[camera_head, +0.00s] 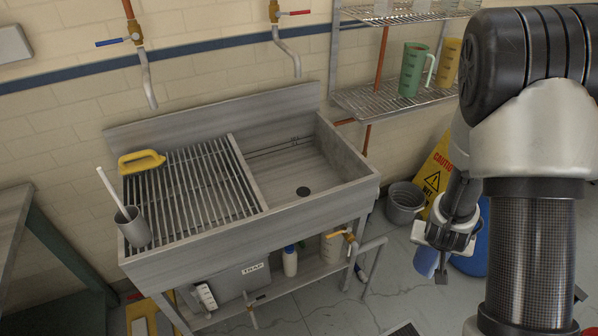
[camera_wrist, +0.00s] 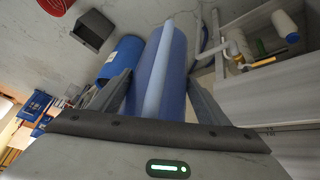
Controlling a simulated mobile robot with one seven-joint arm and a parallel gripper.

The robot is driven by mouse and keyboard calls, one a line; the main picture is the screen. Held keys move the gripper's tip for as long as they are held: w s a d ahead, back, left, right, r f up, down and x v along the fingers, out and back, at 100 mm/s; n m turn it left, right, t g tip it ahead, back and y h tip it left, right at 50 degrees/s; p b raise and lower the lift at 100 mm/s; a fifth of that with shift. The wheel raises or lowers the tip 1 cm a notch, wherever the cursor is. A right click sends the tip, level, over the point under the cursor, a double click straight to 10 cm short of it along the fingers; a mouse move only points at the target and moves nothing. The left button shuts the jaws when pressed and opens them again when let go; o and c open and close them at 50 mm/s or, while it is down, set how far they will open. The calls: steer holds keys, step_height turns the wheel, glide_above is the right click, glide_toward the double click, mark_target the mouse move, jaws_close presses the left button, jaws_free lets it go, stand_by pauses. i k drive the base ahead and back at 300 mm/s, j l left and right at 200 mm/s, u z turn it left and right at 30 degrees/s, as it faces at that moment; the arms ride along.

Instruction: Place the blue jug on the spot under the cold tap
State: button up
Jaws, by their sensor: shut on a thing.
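The blue jug (camera_wrist: 175,75) is between the fingers of my gripper (camera_wrist: 160,95) in the wrist view, and the gripper is shut on it. In the head view, my gripper (camera_head: 440,258) hangs to the right of the sink, and a small part of the jug (camera_head: 426,262) shows below it; the rest is hidden. The cold tap (camera_head: 134,35), with a blue lever, is on the wall at left. Its spout ends above the slatted rack (camera_head: 190,180) in the left half of the metal sink (camera_head: 318,205). I see no clear marking for the spot.
The red-lever tap (camera_head: 290,13) hangs over the open basin. A wire shelf (camera_head: 365,103) holds a green jug (camera_head: 412,70). A grey bucket (camera_head: 404,205) and caution sign (camera_head: 437,172) stand right of the sink.

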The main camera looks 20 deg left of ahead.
mark_target(183, 188)
steer(key=k+j+u, duration=0.15)
steer(key=u, duration=0.2)
steer(key=k+j+u, duration=0.1)
steer(key=u, duration=0.3)
steer(key=j+u, duration=0.35)
steer(key=k+l, duration=0.05)
